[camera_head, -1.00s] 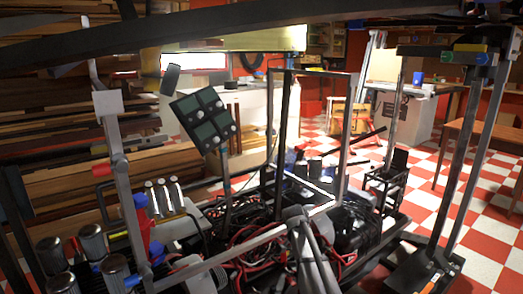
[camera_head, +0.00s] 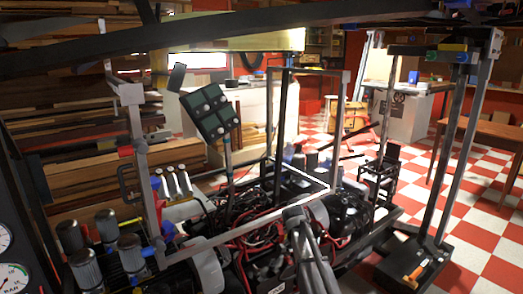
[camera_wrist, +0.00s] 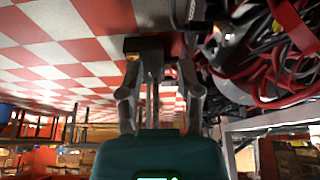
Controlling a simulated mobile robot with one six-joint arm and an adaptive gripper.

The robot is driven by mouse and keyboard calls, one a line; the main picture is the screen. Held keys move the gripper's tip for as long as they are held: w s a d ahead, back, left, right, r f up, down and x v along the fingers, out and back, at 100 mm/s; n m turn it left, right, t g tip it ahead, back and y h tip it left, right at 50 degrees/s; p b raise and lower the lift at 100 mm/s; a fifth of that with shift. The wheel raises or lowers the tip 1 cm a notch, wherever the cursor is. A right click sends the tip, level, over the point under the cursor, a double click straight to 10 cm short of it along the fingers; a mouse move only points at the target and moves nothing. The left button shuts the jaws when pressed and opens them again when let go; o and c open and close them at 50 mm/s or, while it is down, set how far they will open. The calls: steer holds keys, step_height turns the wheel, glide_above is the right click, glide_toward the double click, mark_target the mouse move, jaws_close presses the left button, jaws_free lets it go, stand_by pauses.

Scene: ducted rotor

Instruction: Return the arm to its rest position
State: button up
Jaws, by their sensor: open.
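My gripper (camera_wrist: 158,72) shows in the wrist view with its two grey fingers spread apart and nothing between them. The dark green gripper body fills the bottom of that view. A dark block and thin post stand beyond the fingers. Red and black cables (camera_wrist: 270,60) lie to the right of the fingers, and I cannot tell how close they are. In the head view I cannot surely make out my gripper or the arm's full pose.
The head view shows a cluttered machine bed with cables (camera_head: 250,225), a metal frame (camera_head: 341,120) and a tilted button panel (camera_head: 210,112). Pressure gauges (camera_head: 12,278) are at lower left. A wooden table (camera_head: 490,135) stands at right. Open checkered floor (camera_head: 480,200) lies in front of it.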

steer(key=s+f+n+g+y+b, duration=0.15)
steer(key=s+n, duration=0.25)
steer(key=s, duration=0.6)
steer(key=s+f+n+y+b, duration=0.1)
steer(key=s+f+n+b, duration=0.15)
steer(key=s, duration=0.75)
steer(key=s+f+n+g+y+b, duration=0.1)
steer(key=s+f+n, duration=0.25)
steer(key=s, duration=0.65)
step_height(320, 180, up, 39)
steer(key=n+p, duration=0.1)
steer(key=p, duration=3.7)
steer(key=shift+w+d, duration=0.15)
